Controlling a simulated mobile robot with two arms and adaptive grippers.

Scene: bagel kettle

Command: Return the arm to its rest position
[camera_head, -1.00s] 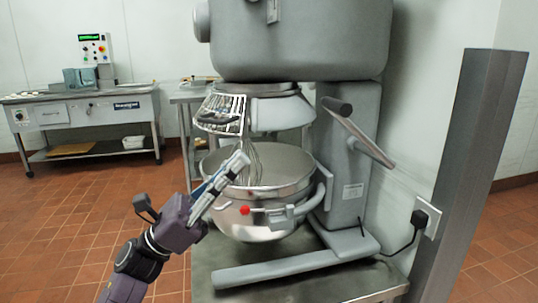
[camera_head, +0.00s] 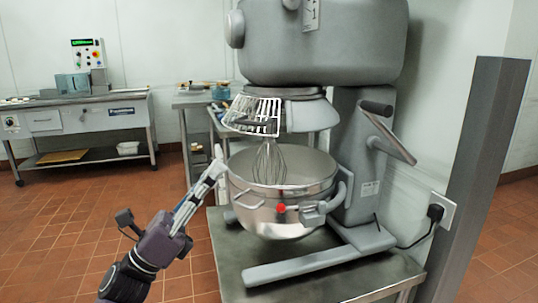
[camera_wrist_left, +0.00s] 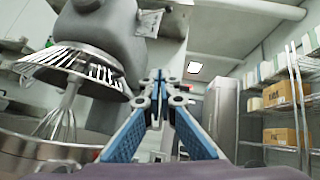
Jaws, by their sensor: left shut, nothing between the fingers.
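My left gripper (camera_head: 217,160) is left of the mixer's steel bowl (camera_head: 262,207) in the head view. Its fingers point up and to the right, near the bowl's left rim, and I cannot tell whether they touch it. In the left wrist view the gripper (camera_wrist_left: 157,80) has its blue-padded fingers together at the tips, with nothing between them. The wire whisk (camera_head: 268,162) hangs into the bowl under the wire guard (camera_head: 252,115). My right gripper is not in view.
The large grey mixer (camera_head: 325,45) stands on a steel table (camera_head: 235,272). A grey post (camera_head: 474,180) is on the right. A steel bench (camera_head: 75,115) stands at the back left. The tiled floor (camera_head: 60,225) at left is clear. Shelves with boxes (camera_wrist_left: 280,92) show in the wrist view.

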